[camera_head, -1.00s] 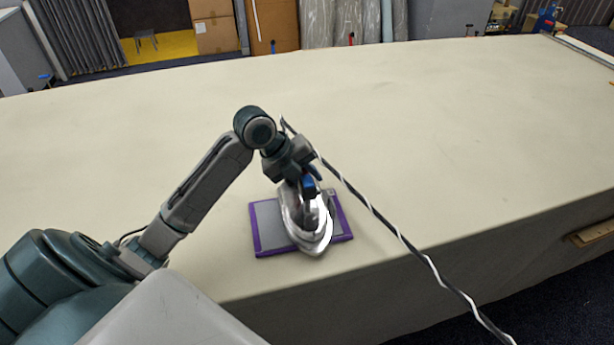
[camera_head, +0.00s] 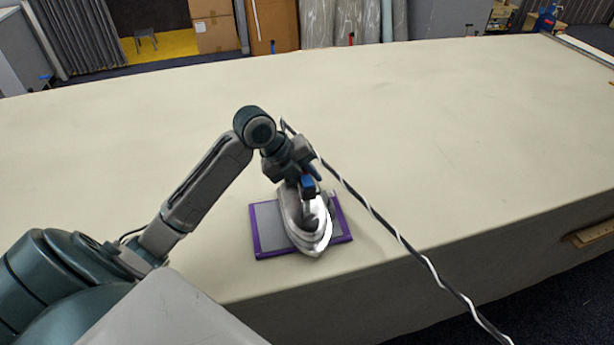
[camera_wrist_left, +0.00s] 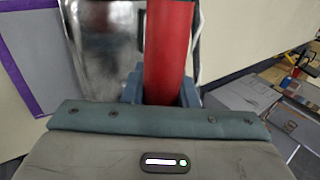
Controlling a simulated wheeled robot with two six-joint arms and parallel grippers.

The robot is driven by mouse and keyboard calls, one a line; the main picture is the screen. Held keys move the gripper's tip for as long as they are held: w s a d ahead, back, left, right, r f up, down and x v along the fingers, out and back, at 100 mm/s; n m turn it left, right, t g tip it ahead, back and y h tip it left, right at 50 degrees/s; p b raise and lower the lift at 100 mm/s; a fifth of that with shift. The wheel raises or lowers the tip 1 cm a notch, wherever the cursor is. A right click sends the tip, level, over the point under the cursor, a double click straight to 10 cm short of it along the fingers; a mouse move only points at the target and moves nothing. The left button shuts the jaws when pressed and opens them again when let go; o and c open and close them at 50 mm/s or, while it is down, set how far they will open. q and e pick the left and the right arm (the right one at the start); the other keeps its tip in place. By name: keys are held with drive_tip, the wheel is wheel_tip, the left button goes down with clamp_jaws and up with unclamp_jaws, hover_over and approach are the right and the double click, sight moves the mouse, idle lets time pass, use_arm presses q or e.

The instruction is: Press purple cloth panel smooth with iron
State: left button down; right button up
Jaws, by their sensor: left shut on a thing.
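The cloth panel (camera_head: 270,229) is grey with a purple border and lies flat near the table's front edge. Its purple edge also shows at the left of the left wrist view (camera_wrist_left: 18,75). The silver iron (camera_head: 315,234) sits over the middle of the panel with its tip pointing toward the front edge. My left gripper (camera_head: 307,187) is shut on the iron's handle, which looks red in the left wrist view (camera_wrist_left: 168,50). The iron hides the panel's middle. Whether its sole touches the cloth cannot be told. My right gripper is not in view.
A black-and-white cord (camera_head: 400,235) runs from behind the iron across the right side and over the table's front edge. The long cream table (camera_head: 450,130) is otherwise clear. Boxes (camera_head: 213,28) and rolls stand beyond its far edge.

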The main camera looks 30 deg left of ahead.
use_arm(q)
wheel_tip(320, 180, up, 4)
drive_tip(key=p, duration=0.3)
drive_tip(key=shift+r, duration=0.25)
drive_tip(key=shift+r+p, duration=0.75)
drive_tip(key=shift+r, duration=0.3)
drive_tip(key=shift+w, duration=0.1)
wheel_tip(320, 180, up, 6)
drive_tip(key=p, duration=0.5)
